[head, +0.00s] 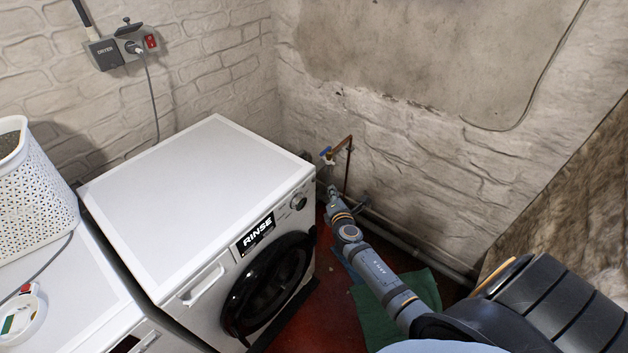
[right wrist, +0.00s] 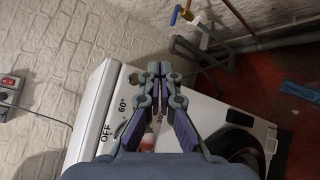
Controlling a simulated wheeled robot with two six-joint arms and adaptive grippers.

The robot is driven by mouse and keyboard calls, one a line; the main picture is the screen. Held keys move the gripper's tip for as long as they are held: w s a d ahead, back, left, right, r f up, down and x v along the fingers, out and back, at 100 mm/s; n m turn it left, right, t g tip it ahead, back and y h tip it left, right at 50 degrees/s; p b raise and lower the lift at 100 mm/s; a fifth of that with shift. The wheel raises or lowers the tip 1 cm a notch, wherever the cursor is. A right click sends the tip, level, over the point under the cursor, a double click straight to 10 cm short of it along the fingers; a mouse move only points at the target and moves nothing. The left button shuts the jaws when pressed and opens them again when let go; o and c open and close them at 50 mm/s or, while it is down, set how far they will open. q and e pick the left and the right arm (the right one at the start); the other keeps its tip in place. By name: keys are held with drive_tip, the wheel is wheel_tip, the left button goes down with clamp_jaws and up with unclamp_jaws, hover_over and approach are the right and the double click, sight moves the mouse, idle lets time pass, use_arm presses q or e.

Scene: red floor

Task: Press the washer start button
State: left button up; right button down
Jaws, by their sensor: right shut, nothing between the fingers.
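The white washer (head: 200,195) stands against the brick wall, with a black round door and a display (head: 256,234) reading RINSE. A dial (head: 299,202) sits at the right end of its front panel. In the right wrist view the washer panel (right wrist: 103,105) shows dial markings OFF, 60° and 30°, partly covered by my gripper. I cannot make out the start button clearly. My right gripper (head: 333,190) is just right of the washer's front right corner, seen apart from the dial. In the right wrist view its fingers (right wrist: 160,68) are shut and empty. My left gripper is not in view.
A blue-handled tap (head: 327,153) on a copper pipe and a grey pipe (head: 405,247) run along the wall behind my right gripper. A white basket (head: 30,190) stands on the neighbouring machine at left. A green cloth (head: 375,318) lies on the red floor.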

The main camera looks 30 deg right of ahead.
drive_tip(key=shift+w+a+b, duration=0.1)
drive_tip(key=shift+w+a, duration=0.2)
drive_tip(key=shift+w, duration=0.4)
drive_tip(key=shift+w+a+b, duration=0.15)
drive_tip(key=shift+w+a, duration=0.15)
drive_tip(key=shift+w, duration=0.45)
drive_tip(key=shift+w+a+b, duration=0.1)
drive_tip(key=shift+w+a, duration=0.2)
drive_tip(key=shift+w, duration=0.4)
drive_tip(key=shift+w+a, duration=0.15)
drive_tip(key=shift+w, duration=0.25)
drive_tip(key=shift+w+a, duration=0.15)
drive_tip(key=shift+w, duration=0.15)
idle(0.6)
drive_tip(key=shift+s+d, duration=0.3)
drive_tip(key=shift+s, duration=0.45)
drive_tip(key=shift+s+d, duration=0.3)
drive_tip(key=shift+s, duration=0.45)
drive_tip(key=shift+s+d, duration=0.35)
drive_tip(key=shift+s, duration=0.45)
drive_tip(key=shift+s+d, duration=0.3)
drive_tip(key=shift+s, duration=0.45)
